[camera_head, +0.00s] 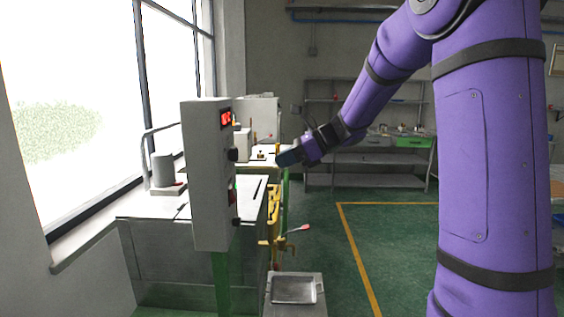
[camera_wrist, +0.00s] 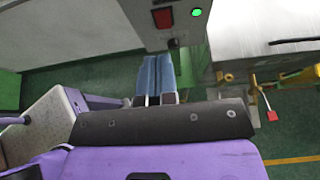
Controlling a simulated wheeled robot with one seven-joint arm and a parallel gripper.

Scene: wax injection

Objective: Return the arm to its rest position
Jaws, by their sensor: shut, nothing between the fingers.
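My purple arm reaches from the right of the head view toward the machine on the left. My gripper (camera_head: 289,157) is at its end, beside the right edge of the machine and above the floor. In the wrist view my gripper (camera_wrist: 156,72) shows as two blue fingers lying side by side, shut, with nothing between them. The fingers point toward the grey control box (camera_wrist: 172,20) and look apart from it, though the gap is hard to judge.
The grey control box (camera_head: 207,175) with a red display stands on the machine's near side. A metal tray (camera_head: 294,290) sits low in front. A red-tipped lever (camera_head: 299,229) sticks out from yellow pipes. Shelves (camera_head: 365,160) stand at the back. Green floor (camera_head: 390,245) is clear.

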